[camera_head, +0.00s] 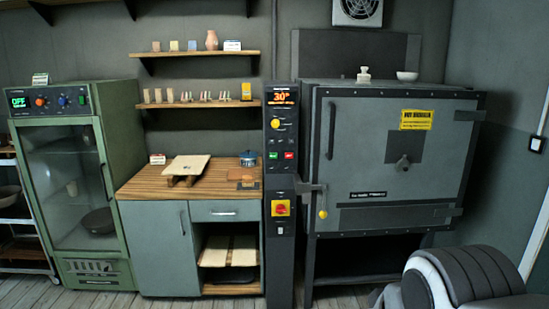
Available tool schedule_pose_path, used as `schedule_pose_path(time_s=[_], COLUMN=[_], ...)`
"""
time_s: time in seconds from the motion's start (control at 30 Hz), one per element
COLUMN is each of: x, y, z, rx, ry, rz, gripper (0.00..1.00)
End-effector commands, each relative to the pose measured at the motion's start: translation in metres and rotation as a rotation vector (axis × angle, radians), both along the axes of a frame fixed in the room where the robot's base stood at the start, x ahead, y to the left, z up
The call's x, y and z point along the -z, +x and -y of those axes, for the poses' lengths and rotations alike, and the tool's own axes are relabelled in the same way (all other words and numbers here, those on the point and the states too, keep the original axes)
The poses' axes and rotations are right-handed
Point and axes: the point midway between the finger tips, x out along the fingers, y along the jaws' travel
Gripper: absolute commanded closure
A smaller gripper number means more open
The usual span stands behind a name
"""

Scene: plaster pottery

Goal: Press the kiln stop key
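The kiln (440,180) is a grey box on legs at the right, with its door shut. Its dark control column (281,225) stands at the kiln's left side. A display (283,97) at the top reads about 30° in orange. Below a yellow knob (275,124) sit a small green key (273,155) and a small red key (289,155); the red one looks like the stop key, but its label is too small to read. Lower down is a yellow plate with a red switch (281,208). My gripper does not show.
A wooden-topped cabinet (140,185) with a board and a blue pot (248,158) stands left of the column. A green glass-door cabinet (70,190) is further left. A door latch with a yellow knob (323,213) juts out right of the column. Floor shows at lower left.

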Motion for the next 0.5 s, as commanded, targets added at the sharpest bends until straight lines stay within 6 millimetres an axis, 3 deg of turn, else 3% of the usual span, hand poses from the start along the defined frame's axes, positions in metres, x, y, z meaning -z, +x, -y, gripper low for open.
schedule_pose_path(time_s=[0.1,0.37,0.5], x=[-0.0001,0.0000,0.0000], y=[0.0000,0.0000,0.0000], z=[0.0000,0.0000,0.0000], rx=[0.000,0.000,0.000], ry=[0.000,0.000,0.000], rz=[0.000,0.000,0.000], gripper=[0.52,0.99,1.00])
